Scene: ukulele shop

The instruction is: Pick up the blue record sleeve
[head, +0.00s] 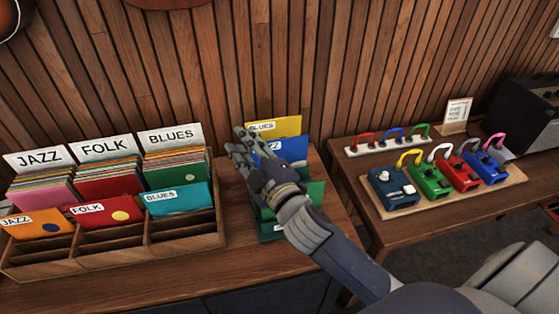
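A blue record sleeve (293,149) stands in a short row of sleeves to the right of the record crate. It is just below a yellow sleeve (282,126) labelled BLUES and above green sleeves (312,191). My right gripper (237,141) is in front of this row, its fingers pointing up and left past the row's left edge. It covers much of the blue sleeve and part of its label. Whether its fingers touch any sleeve, or how far apart they are, is unclear. My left gripper is not in view.
A wooden crate (112,259) at left holds sleeves under JAZZ, FOLK and BLUES cards, with a teal BLUES sleeve (178,199) in front. A lower table (430,224) at right carries a board of coloured pedals (462,176), a small sign and a black amplifier (530,115). A slatted wall stands behind.

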